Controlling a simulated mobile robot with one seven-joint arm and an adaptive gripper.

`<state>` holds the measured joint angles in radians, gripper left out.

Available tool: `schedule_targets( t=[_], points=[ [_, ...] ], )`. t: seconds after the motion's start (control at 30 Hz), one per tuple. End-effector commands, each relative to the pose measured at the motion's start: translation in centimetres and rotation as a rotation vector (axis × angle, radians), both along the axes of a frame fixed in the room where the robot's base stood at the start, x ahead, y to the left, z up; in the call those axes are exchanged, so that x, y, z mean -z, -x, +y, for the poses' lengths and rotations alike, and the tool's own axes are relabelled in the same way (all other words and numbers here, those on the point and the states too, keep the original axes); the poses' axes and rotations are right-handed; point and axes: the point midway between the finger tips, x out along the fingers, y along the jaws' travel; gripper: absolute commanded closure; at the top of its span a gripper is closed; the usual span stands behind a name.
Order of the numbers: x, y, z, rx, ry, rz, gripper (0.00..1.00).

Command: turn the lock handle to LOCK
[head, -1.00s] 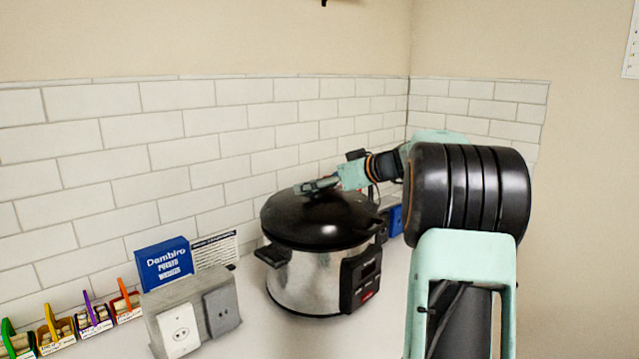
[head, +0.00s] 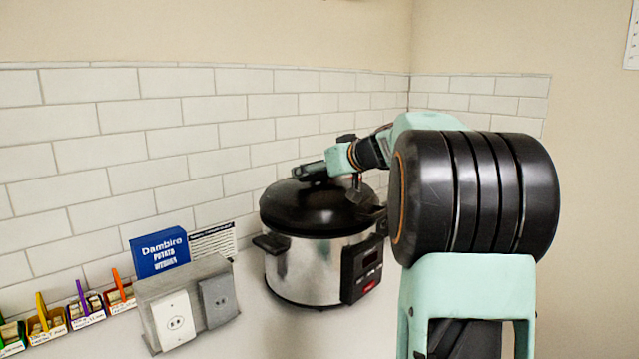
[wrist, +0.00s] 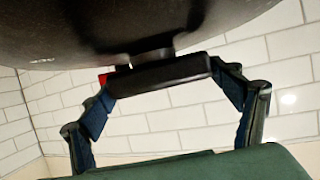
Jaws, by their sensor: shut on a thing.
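A silver pressure cooker (head: 305,270) with a domed black lid (head: 300,212) stands on the white counter. The lock handle is the dark bar on top of the lid, mostly hidden by my gripper (head: 312,172) in the head view. In the wrist view the handle (wrist: 160,76) is a flat black bar on a short metal stem at the lid (wrist: 90,30). My gripper (wrist: 165,82) is shut on it, one finger at each end. A small red mark shows beside the left finger. The LOCK marking is not readable.
Several small coloured bins (head: 85,308) line the tiled wall (head: 160,140) at far left. The cooker's control panel (head: 362,270) faces front right.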

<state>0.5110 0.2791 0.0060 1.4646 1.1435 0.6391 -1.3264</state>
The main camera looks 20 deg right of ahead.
Motion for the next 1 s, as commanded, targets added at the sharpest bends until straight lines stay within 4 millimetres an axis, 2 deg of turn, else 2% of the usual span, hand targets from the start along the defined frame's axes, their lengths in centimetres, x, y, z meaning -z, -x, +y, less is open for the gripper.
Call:
schedule_targets(
  t=[0.3,1.0],
  points=[
    [-0.28,0.02,0.23,0.194,-0.001,0.004,0.4],
    [-0.67,-0.08,0.52,0.445,0.003,0.006,0.4]
  ],
)
